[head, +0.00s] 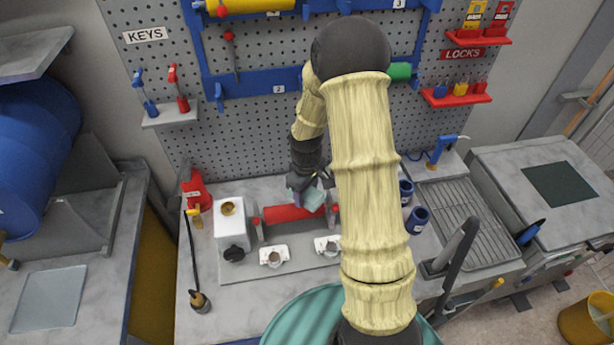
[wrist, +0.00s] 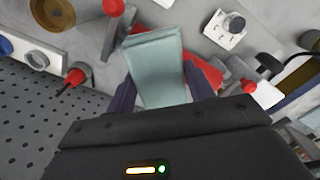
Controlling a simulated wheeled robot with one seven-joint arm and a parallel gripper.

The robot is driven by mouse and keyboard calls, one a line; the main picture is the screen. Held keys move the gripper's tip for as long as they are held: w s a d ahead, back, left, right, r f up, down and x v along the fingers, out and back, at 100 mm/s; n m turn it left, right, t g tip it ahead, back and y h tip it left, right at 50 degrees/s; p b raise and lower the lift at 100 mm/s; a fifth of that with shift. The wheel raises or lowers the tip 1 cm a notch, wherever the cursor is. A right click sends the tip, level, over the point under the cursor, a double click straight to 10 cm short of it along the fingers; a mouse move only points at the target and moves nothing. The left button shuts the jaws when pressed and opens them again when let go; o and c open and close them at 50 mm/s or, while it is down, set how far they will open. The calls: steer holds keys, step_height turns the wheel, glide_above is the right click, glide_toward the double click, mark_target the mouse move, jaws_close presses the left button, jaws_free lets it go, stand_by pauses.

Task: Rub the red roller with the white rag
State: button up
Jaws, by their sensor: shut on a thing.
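The red roller (head: 289,213) lies horizontally in its mount on the bench, partly hidden by my arm in the head view. In the wrist view, part of the red roller (wrist: 204,72) shows behind the rag. My gripper (head: 308,186) is shut on the pale, bluish-white rag (head: 312,199), which hangs at the right part of the roller. In the wrist view, the rag (wrist: 157,68) sits between the two dark fingers and overlaps the roller. I cannot tell whether the rag touches the roller.
White clamps (head: 274,256) stand in front of the roller. A white box with a brass top (head: 230,222) is to its left. Blue cups (head: 417,219) and a drain rack (head: 456,222) are to the right. A pegboard (head: 270,110) rises behind.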

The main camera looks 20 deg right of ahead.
steer(key=shift+w+r+p, duration=0.2)
steer(key=shift+r+p, duration=1.2)
steer(key=shift+r, duration=0.8)
steer(key=shift+d, duration=0.15)
steer(key=shift+s+a, duration=0.2)
